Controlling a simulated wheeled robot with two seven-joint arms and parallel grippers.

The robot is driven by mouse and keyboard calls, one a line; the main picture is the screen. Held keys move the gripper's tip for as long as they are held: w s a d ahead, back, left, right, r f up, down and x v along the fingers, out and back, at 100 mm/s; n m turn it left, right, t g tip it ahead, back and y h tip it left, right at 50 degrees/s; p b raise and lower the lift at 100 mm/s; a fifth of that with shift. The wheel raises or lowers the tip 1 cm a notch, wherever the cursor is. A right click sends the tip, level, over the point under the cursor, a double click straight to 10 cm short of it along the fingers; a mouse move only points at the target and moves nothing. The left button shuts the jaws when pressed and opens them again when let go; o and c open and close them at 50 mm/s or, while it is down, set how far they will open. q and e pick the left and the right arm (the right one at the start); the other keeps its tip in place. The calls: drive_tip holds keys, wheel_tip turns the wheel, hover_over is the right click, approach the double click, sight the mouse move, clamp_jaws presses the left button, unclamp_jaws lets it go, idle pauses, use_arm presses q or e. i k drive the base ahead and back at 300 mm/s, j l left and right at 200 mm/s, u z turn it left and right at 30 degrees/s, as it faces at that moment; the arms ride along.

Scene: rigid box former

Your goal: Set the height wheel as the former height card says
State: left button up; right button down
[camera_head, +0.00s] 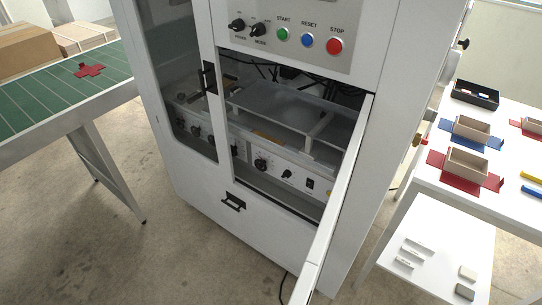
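The white box former (285,215) stands in the middle with its lower front door (335,205) swung open. Inside, a light panel carries a round black dial (261,164) with marks around it, a smaller black knob (287,174) and a dark switch (310,184). More dark knobs (195,132) show through the left window. Small parts stick out at the machine's right side, including a dark knob (463,44). I cannot tell which of these is the height wheel. No readable former height card shows. Neither gripper is in view.
A white table (430,180) at right holds open boxes on red and blue blanks. The open door juts forward, with a black cable (283,285) beside it. Floor is clear at front left.

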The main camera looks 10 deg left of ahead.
sight(263, 163)
drive_tip(key=u, duration=0.45)
drive_tip(key=k+z, duration=0.35)
drive_tip(key=k+l+z, duration=0.15)
drive_tip(key=k+z, duration=0.15)
drive_tip(key=i+j+z, duration=0.15)
drive_tip(key=j, duration=0.15)
drive_tip(key=i+j+z, duration=0.1)
drive_tip(key=j, duration=0.25)
drive_tip(key=i+j+z, duration=0.15)
drive_tip(key=j, duration=0.15)
drive_tip(key=i+j+z, duration=0.1)
drive_tip(key=j, duration=0.25)
drive_tip(key=i+j+z, duration=0.15)
drive_tip(key=j, duration=0.25)
drive_tip(key=i+j, duration=0.1)
drive_tip(key=j, duration=0.3)
drive_tip(key=i+j, duration=0.1)
drive_tip(key=j, duration=0.3)
drive_tip(key=i+j, duration=0.1)
drive_tip(key=j, duration=0.7)
drive_tip(key=i, duration=0.05)
